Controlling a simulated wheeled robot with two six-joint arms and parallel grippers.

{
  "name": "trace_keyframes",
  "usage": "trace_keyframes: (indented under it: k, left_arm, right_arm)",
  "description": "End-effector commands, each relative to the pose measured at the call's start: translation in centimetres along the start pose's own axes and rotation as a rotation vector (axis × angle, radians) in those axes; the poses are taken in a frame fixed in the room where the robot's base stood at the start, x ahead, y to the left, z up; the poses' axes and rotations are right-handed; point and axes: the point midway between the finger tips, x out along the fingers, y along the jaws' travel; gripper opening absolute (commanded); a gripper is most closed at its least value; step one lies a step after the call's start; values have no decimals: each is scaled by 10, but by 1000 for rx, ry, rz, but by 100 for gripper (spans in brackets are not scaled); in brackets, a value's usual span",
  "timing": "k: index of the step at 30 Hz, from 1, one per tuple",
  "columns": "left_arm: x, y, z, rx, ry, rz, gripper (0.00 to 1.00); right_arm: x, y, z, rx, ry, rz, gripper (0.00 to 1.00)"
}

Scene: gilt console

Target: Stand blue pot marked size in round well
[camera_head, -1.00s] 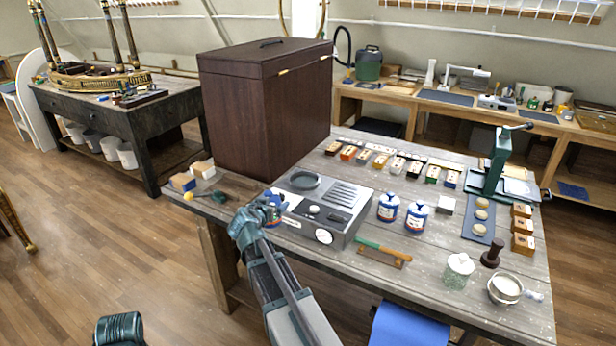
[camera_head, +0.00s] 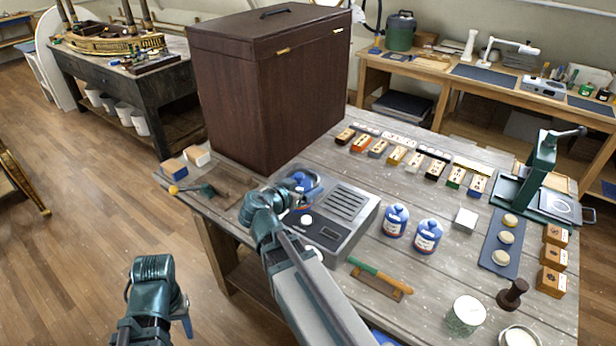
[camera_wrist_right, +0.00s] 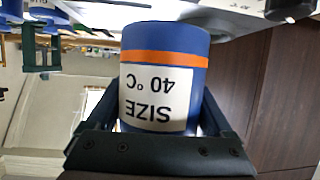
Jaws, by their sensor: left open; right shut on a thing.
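The blue pot with an orange band and a label reading "SIZE 40 °C" (camera_wrist_right: 165,75) is between the fingers of my right gripper (camera_head: 286,192), which is shut on it. In the head view this pot (camera_head: 301,180) is at the round well (camera_head: 316,184) in the back left of the grey unit (camera_head: 352,222). The pot and gripper partly hide the well; I cannot tell whether the pot's base is above it or in it. My left gripper (camera_head: 183,312) is open and empty, low at the left, away from the table.
Two blue-and-white pots (camera_head: 396,220) (camera_head: 428,236) stand right of the unit. A dark wooden case (camera_head: 265,90) rises close behind it. A green-handled tool (camera_head: 378,278) lies in front. Small blocks (camera_head: 172,168) sit at the left table corner.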

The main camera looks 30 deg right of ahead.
Motion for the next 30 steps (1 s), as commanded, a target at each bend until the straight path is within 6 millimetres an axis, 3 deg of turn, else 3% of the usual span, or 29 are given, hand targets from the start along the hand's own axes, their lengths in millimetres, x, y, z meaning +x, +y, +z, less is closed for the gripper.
trace_keyframes:
  k: [5,21,30]
  left_arm:
    - [1,0,0,0,0,0,50]
    - [13,1,-1,0,0,0,50]
    - [14,1,-1,0,0,0,50]
  right_arm:
    - [8,-6,-2,0,1,1,0]
    - [111,-65,-32,0,1,1,0]
    - [124,-72,-37,-1,0,-1,0]
